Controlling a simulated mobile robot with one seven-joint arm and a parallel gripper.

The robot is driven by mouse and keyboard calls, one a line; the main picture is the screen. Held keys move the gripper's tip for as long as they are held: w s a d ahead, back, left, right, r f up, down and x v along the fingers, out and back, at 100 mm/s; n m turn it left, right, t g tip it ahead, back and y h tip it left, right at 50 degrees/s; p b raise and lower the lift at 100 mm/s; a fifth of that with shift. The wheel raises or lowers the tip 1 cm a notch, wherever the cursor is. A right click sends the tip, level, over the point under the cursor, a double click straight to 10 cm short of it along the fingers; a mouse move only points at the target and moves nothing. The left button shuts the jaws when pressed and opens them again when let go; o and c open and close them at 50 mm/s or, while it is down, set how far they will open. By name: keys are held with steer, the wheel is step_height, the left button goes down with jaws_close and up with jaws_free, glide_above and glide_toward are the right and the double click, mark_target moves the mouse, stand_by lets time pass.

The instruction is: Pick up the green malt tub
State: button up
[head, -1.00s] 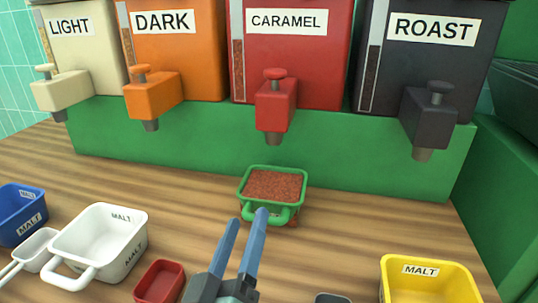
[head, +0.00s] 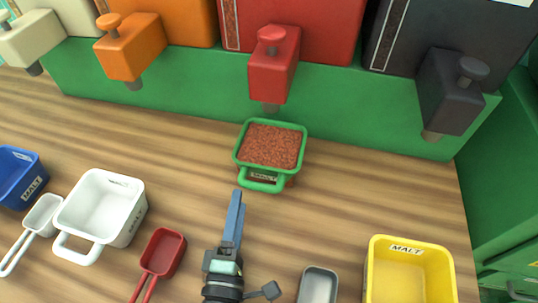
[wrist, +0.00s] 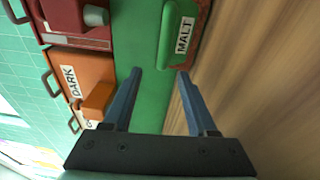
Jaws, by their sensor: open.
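The green malt tub (head: 261,184) stands on the wooden counter below the red caramel dispenser's spout, full of red-brown grain. Its handle points toward my gripper. My gripper (head: 238,193) is just in front and slightly left of the handle, apart from it. Its fingers overlap edge-on in the head view. In the wrist view my gripper (wrist: 159,71) has its two fingers spread with nothing between them. The tub's green handle and MALT label (wrist: 185,35) show beyond the fingertips, nearer the right finger.
The red dispenser (head: 274,68) overhangs behind the tub. A red scoop (head: 165,250), white tub (head: 130,200) and blue tub (head: 20,190) lie left. A grey scoop (head: 319,285) and yellow tub (head: 408,248) are at the lower right. Counter right of the green tub is clear.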

mark_target(243, 185)
steer(key=shift+w+d+p, duration=0.15)
steer(key=shift+w+d, duration=0.05)
steer(key=shift+w, duration=0.8)
steer(key=shift+w+d+p, duration=0.2)
steer(key=shift+w, duration=0.85)
steer(key=shift+w+d+p, duration=0.15)
steer(key=shift+w+d, duration=0.05)
steer(key=shift+w, duration=0.8)
jaws_close()
steer(key=shift+r, duration=0.25)
